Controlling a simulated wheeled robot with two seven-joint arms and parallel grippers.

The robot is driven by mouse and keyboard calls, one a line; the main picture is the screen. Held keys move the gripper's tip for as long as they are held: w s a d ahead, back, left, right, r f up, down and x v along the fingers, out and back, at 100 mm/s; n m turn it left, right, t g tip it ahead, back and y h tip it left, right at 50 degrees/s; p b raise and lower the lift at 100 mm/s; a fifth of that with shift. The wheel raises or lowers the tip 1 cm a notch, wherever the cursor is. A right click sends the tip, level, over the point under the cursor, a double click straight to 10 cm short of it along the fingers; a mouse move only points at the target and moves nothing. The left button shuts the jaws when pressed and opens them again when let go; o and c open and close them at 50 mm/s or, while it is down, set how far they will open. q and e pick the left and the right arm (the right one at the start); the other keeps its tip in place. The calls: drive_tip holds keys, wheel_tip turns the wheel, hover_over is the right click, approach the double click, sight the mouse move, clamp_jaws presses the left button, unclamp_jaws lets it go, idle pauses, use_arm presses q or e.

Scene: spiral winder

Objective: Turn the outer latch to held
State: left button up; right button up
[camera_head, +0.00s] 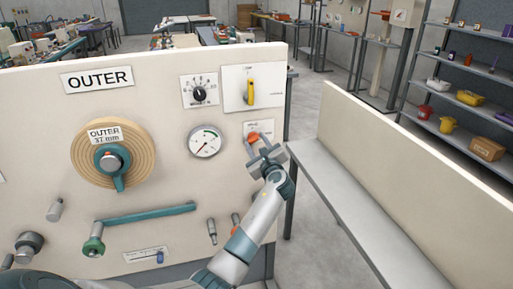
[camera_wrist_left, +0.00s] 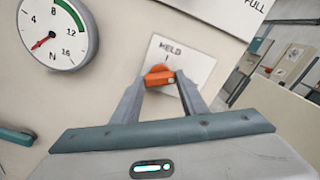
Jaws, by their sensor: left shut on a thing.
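The orange latch (camera_head: 252,138) sits on a small white label plate (camera_head: 262,127) at the right end of the beige panel. In the left wrist view the orange latch (camera_wrist_left: 158,76) lies roughly crosswise below the word HELD and a short tick mark (camera_wrist_left: 167,58). My left gripper (camera_head: 262,148) is at the latch, its fingers shut on it; in the wrist view the two fingers (camera_wrist_left: 158,90) stand on either side of it. The fingers hide part of the latch and the lower plate. My right gripper is not in view.
A round gauge (camera_head: 205,141) is left of the latch, and a yellow lever (camera_head: 250,92) is above it. A wooden spool (camera_head: 113,152) and a teal crank bar (camera_head: 150,213) are farther left. A low wall with a grey ledge (camera_head: 340,193) runs along the right.

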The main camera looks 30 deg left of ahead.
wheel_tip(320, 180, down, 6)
drive_tip(key=b, duration=0.5)
use_arm(q)
drive_tip(key=n+b, duration=0.3)
drive_tip(key=n, duration=0.9)
drive_tip(key=shift+f+b, duration=0.15)
drive_tip(key=shift+b, duration=0.15)
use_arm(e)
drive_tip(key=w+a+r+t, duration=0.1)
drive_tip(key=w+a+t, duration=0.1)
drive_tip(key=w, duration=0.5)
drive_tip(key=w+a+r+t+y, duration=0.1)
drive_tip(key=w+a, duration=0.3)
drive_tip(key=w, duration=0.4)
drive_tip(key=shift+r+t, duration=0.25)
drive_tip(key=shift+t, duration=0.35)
use_arm(q)
drive_tip(key=o, duration=1)
drive_tip(key=shift+o, duration=0.2)
drive_tip(key=shift+d, duration=0.1)
